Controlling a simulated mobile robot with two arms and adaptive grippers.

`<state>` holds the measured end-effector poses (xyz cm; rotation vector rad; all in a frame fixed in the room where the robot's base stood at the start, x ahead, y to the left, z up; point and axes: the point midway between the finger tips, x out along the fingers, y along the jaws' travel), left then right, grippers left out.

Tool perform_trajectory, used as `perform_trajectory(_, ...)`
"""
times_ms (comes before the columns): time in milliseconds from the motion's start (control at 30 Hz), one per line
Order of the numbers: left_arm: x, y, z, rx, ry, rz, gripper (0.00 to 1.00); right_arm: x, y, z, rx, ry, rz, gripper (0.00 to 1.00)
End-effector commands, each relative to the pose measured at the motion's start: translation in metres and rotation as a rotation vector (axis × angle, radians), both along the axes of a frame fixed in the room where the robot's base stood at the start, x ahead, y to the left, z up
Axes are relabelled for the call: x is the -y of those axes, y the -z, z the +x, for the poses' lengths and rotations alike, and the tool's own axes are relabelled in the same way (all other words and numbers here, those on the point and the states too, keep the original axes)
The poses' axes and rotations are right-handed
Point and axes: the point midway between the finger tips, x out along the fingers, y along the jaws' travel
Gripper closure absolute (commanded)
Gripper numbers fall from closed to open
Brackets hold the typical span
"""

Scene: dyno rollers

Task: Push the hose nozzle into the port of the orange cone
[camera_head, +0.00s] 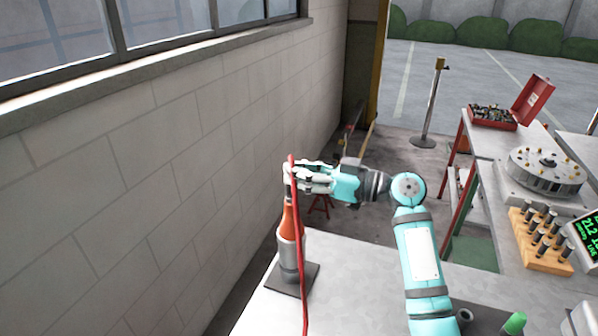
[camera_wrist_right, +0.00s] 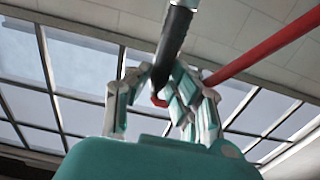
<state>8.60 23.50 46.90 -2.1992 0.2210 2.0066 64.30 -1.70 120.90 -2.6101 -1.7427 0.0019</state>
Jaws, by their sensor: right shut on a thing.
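The orange cone (camera_head: 290,221) stands upright on a grey cylinder with a dark square base plate (camera_head: 303,278), near the table's far left corner beside the wall. My right gripper (camera_head: 290,178) is at the top of the cone, shut on the hose nozzle. The nozzle (camera_wrist_right: 175,38) shows as a dark rod with a grey end between the fingers in the right wrist view. The red hose (camera_head: 300,262) hangs down in front of the cone; it also crosses the right wrist view (camera_wrist_right: 265,46). The fingers hide the port, so I cannot tell whether the nozzle is inside it. My left gripper is out of view.
A block wall (camera_head: 150,190) with windows runs close along the left. On the right are a wooden block with metal pegs (camera_head: 540,243), a round metal fixture (camera_head: 545,173), a green display (camera_head: 588,238) and a red toolbox (camera_head: 527,100). The table front is fairly clear.

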Motion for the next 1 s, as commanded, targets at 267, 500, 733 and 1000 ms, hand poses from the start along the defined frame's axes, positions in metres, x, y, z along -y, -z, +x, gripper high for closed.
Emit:
perform_trajectory(267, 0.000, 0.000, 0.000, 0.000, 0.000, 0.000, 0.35, 0.000, 0.000, 0.000, 0.001, 0.000, 0.000, 0.53)
perform_trajectory(500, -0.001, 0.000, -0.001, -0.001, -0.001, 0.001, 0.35, 0.001, 0.000, 0.000, 0.000, 0.001, 0.000, 0.53)
perform_trajectory(733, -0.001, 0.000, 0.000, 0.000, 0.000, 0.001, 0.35, 0.029, 0.001, -0.012, 0.001, 0.003, -0.003, 0.53)
perform_trajectory(1000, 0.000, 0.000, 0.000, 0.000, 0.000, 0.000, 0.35, 0.082, 0.001, -0.034, -0.001, 0.002, -0.003, 0.53)
